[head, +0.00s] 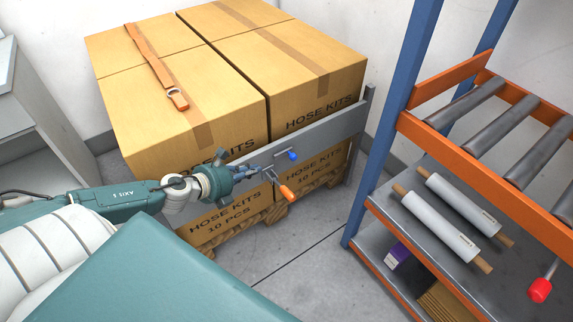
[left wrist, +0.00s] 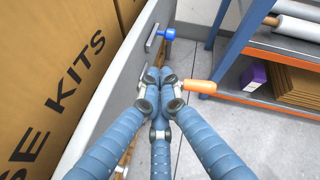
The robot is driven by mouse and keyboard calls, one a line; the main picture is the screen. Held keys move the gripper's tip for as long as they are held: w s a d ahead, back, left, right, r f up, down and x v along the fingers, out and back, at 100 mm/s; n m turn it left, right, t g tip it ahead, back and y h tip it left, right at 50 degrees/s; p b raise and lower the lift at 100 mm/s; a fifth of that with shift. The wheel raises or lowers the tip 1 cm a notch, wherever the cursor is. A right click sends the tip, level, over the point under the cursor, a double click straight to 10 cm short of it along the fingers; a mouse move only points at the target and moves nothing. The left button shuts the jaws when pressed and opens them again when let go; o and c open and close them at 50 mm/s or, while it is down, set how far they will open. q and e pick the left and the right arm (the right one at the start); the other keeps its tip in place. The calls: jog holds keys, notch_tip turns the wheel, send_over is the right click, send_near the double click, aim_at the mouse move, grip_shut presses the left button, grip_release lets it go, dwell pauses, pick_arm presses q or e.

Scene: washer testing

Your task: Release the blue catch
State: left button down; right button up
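The blue catch (head: 293,155) has a blue knob on a grey mount, on the outer face of the grey panel (head: 330,136) in front of the boxes. It also shows in the left wrist view (left wrist: 166,33), beyond my fingertips and apart from them. My left gripper (head: 268,172) is left of and a little below the blue catch. In the left wrist view its three blue fingers (left wrist: 160,76) converge with their tips together, and nothing shows between them. An orange handle (head: 287,193) is close beside the fingers; whether they touch it is unclear. My right gripper is out of view.
Hose kit boxes (head: 230,60) stand on a wooden pallet (head: 270,214) behind the panel, with an orange strap (head: 155,65) on top. A blue-and-orange roller rack (head: 410,122) stands at the right. Grey floor (head: 320,250) is open between pallet and rack.

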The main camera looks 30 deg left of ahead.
pick_arm(q)
jog(key=m+g, duration=0.1)
jog(key=m, duration=0.2)
jog(key=m+g+h, duration=0.1)
jog(key=m, duration=0.2)
jog(key=a+m+g+b, duration=0.1)
jog(key=m, duration=0.2)
jog(key=shift+a+r+h, duration=0.1)
jog(key=shift+r+h, duration=0.05)
jog(key=shift+h, duration=0.25)
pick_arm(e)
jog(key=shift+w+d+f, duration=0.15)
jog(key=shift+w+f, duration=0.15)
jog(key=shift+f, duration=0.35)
pick_arm(q)
jog(key=shift+w, duration=0.15)
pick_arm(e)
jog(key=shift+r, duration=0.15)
pick_arm(q)
jog(key=w+r+x, duration=0.1)
jog(key=r+x, duration=0.1)
jog(key=x, duration=1)
jog(key=shift+w+d+b, duration=0.3)
jog(key=shift+w+d, duration=0.15)
jog(key=shift+w, duration=0.1)
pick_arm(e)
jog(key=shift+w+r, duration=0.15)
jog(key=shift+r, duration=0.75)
